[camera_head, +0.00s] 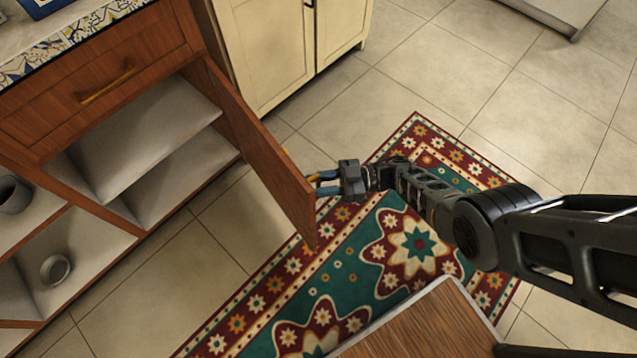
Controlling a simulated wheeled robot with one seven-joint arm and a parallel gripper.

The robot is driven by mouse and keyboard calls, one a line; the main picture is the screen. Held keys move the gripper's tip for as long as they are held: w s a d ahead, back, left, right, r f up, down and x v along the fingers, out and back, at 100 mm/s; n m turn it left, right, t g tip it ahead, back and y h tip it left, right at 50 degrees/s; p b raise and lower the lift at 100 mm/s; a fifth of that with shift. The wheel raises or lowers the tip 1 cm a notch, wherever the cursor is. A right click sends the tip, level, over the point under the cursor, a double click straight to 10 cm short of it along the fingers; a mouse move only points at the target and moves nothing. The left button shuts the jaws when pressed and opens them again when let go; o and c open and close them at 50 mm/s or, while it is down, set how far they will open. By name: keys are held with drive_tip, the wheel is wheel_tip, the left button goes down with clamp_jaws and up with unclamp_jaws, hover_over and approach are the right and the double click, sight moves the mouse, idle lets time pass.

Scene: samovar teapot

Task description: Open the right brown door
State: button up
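The right brown door (262,150) stands swung well out from the brown cabinet (60,145), hinged at its right side. The compartment behind it (150,150) is exposed, with a pale shelf and no objects visible in it. My gripper (318,183) is at the outer face of the door, near its free edge. A bit of yellow, perhaps the door's handle, shows by the fingertips. The door hides most of the handle and the fingertip ends, so I cannot tell whether the fingers are closed on it.
A drawer with a brass handle (107,82) sits above the open compartment. A cream cabinet (280,45) stands behind the door. A patterned rug (375,235) lies on the tiled floor. A wooden surface (425,325) is at the bottom. Open shelves at left hold a cup (55,269) and a dark pot (14,194).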

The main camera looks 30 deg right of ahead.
drive_tip(key=v, duration=0.8)
drive_tip(key=shift+a, duration=0.1)
idle(0.5)
